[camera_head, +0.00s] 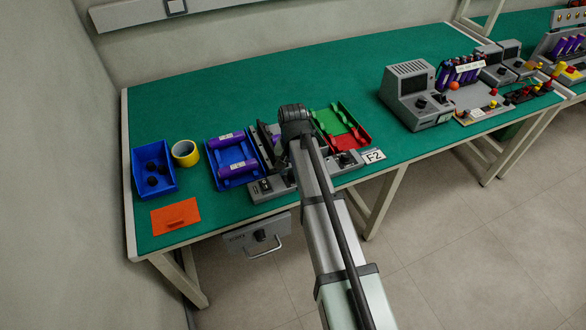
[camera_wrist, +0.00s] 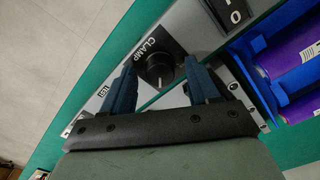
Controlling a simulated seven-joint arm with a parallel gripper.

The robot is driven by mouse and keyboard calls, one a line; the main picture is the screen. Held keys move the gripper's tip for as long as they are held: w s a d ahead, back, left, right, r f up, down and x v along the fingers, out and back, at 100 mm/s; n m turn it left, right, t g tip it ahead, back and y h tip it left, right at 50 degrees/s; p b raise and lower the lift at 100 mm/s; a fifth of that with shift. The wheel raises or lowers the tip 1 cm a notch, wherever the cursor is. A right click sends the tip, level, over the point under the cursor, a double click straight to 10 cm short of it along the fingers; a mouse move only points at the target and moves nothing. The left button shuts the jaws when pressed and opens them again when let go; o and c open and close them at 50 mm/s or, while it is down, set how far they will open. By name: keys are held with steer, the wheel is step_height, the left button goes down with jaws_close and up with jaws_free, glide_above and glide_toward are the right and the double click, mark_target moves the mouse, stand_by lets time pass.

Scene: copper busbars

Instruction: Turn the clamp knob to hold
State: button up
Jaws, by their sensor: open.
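The black clamp knob (camera_wrist: 160,68) sits on a grey panel under the printed word CLAMP in the wrist view. My gripper (camera_wrist: 161,74) is open, with one dark blue finger on each side of the knob. I cannot tell whether the fingers touch it. A small label (camera_wrist: 103,91) lies left of the knob, too small to read surely. The knob's setting is not clear. In the head view my arm covers the middle of the grey fixture, and I cannot make out the clamp knob there.
A switch marked with 0 (camera_wrist: 236,14) is near the knob. A blue tray (camera_head: 211,152) with purple cells lies left of the fixture; a green and red tray (camera_head: 325,119) is right. A blue bin (camera_head: 139,170), yellow tape roll (camera_head: 185,153) and orange card (camera_head: 175,217) lie further left.

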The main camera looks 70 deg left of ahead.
step_height(320, 180, up, 14)
stand_by(0.8)
steer(key=shift+f, duration=0.15)
stand_by(0.4)
